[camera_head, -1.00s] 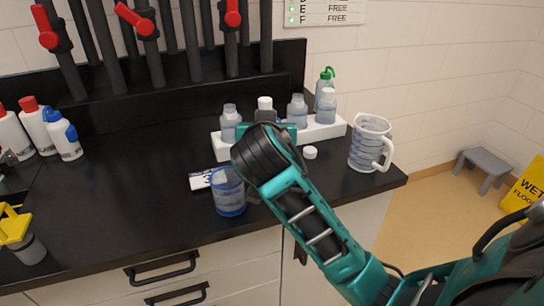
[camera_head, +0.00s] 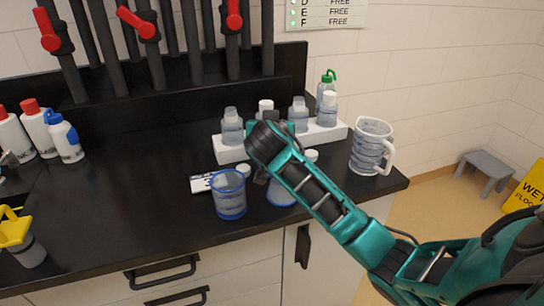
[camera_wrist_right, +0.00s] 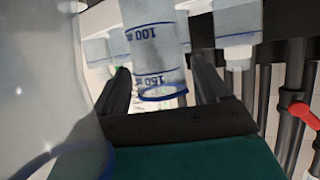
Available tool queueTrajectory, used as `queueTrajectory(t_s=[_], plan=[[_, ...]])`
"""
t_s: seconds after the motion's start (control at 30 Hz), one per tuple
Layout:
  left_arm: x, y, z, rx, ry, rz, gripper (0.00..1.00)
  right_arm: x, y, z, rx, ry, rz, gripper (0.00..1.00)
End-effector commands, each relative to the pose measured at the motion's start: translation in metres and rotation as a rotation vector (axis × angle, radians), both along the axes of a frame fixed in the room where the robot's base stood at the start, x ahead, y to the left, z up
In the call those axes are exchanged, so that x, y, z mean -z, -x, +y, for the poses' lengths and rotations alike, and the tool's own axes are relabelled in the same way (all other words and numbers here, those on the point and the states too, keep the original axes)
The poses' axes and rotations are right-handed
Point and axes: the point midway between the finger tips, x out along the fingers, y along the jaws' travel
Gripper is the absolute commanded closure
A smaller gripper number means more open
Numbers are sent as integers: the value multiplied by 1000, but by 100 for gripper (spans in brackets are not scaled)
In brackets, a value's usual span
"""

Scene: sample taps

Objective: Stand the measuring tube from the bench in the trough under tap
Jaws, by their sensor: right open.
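Two clear vessels with blue edges stand upright on the black bench (camera_head: 130,215). The left one (camera_head: 229,197) shows fully; the other (camera_head: 281,193) is partly behind my right arm. My right gripper (camera_wrist_right: 163,85) is open and low between them in the head view, its fingertips mostly hidden there. In the wrist view, which looks upside down, a clear measuring tube (camera_wrist_right: 155,40) marked 100 and 150 shows between the finger lines; I cannot tell whether they touch. A larger clear vessel (camera_wrist_right: 45,90) is close beside the hand. The trough is not clearly visible. My left gripper is not in view.
Red-handled taps (camera_head: 148,27) on dark pipes stand at the back. Bottles stand on a white rack (camera_head: 325,133), with a clear jug (camera_head: 369,148) to its right. White bottles (camera_head: 37,127) and a yellow-topped container (camera_head: 17,235) are at left. The left-middle bench is clear.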

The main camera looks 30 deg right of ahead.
Motion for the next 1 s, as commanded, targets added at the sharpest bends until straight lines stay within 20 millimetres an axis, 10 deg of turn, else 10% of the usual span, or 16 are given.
queueTrajectory(t_s=[1.0], plan=[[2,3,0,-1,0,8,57,-1,0,0,0,1,-1,100]])
